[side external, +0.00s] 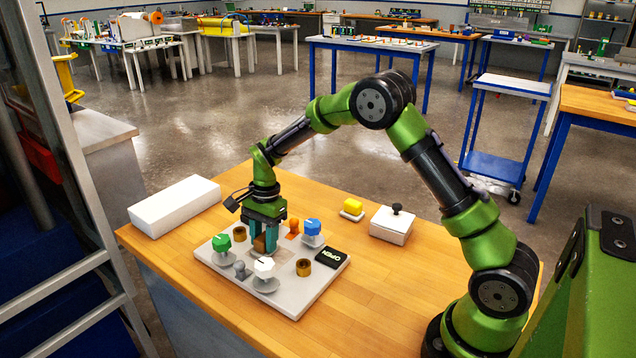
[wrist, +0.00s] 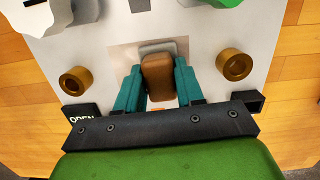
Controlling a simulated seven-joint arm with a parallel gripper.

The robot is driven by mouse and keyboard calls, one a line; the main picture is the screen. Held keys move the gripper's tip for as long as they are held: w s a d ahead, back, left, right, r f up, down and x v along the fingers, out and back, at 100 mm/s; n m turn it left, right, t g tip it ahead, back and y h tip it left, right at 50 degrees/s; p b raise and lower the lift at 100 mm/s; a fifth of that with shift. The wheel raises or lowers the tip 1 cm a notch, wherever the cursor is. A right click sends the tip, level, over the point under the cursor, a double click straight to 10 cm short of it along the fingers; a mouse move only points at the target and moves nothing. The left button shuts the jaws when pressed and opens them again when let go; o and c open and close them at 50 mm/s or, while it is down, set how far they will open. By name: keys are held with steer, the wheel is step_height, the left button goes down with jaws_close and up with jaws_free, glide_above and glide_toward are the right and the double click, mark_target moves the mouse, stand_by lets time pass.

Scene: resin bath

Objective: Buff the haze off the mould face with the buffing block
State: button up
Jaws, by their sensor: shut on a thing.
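My gripper (side external: 263,240) is over the middle of a light grey panel (side external: 305,297), its teal fingers pointing down. It is shut on a brown block, apparently the buffing block (side external: 259,243); the block also shows between the fingers in the wrist view (wrist: 158,78). A grey rectangle (wrist: 158,46) shows just beyond the block. The block hides part of the patch. I cannot tell whether the block touches it.
Around the gripper stand a green knob (side external: 221,243), a white knob (side external: 264,267), a blue knob (side external: 312,227), brass rings (side external: 304,267) and a black OPEN plate (side external: 331,255). The table's right front is clear.

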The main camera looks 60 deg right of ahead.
steer(key=shift+s, duration=3.1)
step_height(320, 180, up, 8)
